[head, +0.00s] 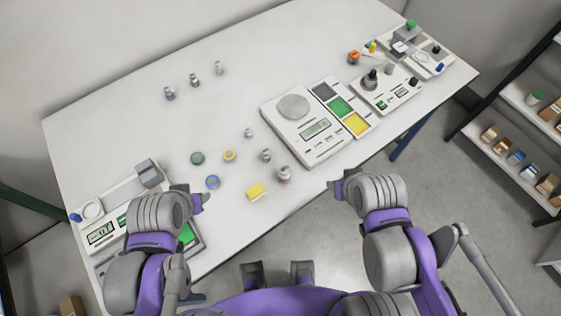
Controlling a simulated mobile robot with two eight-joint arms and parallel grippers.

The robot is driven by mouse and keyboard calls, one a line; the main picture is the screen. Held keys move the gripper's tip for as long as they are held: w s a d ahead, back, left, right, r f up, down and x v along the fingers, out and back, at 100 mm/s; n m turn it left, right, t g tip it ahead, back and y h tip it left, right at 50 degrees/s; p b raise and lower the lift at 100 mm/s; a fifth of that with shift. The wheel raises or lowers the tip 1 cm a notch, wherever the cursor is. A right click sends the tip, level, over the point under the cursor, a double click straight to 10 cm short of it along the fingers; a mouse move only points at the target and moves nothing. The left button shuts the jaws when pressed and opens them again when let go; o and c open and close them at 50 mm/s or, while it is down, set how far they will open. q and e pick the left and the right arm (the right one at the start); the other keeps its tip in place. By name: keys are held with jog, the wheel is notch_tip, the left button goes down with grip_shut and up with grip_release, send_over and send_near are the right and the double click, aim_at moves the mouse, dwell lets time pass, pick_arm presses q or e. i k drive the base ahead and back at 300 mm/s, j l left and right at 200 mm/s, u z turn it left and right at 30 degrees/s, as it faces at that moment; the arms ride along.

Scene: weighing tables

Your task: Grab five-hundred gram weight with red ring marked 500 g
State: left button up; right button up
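Three metal weights stand on the white table (120,130) in front of me. The largest weight (284,175) is nearest the front edge, a middle one (266,156) is behind it, and a small one (249,133) is farther back. Ring colours and markings are too small to read, so I cannot confirm which is 500 g. The fingers of both are mostly hidden by my wrists.
A yellow block (256,192) and green (197,158), yellow (229,156) and blue (213,182) rings lie left of the weights. A balance (290,133) stands behind right. Several vials (195,80) stand farther back. Shelves (520,150) are at right.

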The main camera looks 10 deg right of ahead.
aim_at(284, 173)
jog(key=k+l+u, duration=0.1)
jog(key=l, duration=0.25)
jog(key=l+u, duration=0.15)
jog(key=l, duration=0.2)
jog(key=k+l+u, duration=0.2)
jog(key=l, duration=0.45)
jog(key=k, duration=0.1)
